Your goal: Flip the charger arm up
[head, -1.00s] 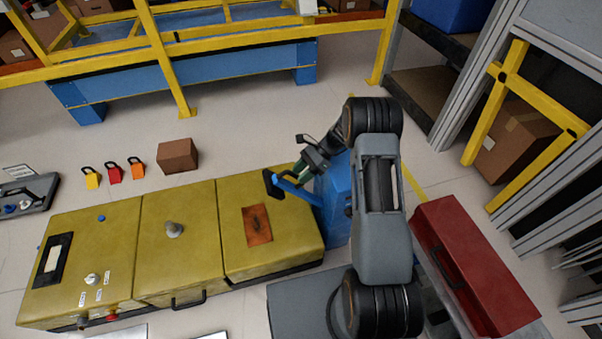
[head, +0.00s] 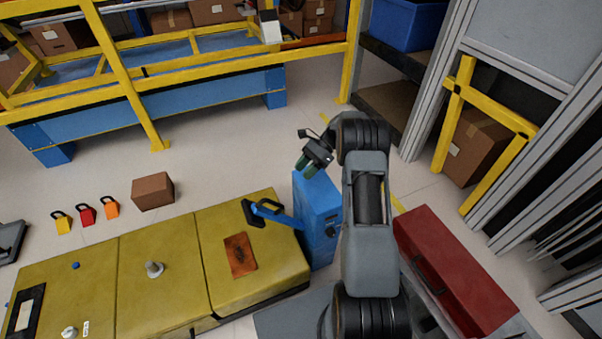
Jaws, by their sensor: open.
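The charger is a blue box (head: 317,235) standing at the right end of the yellow module. Its blue charger arm (head: 283,217) juts out low to the left over the module, with a black end piece (head: 252,212). My gripper (head: 308,170) is open and empty, with green fingertips, near the top of the blue box. It is apart from the charger arm, above it in the picture. I cannot tell whether the fingertips touch the box.
The yellow module (head: 160,235) carries a metal knob (head: 153,269) and an orange plate (head: 240,255). A brown box (head: 153,191) and several padlocks lie behind it. A red toolbox (head: 455,270) stands right of my arm. Open floor lies behind the charger.

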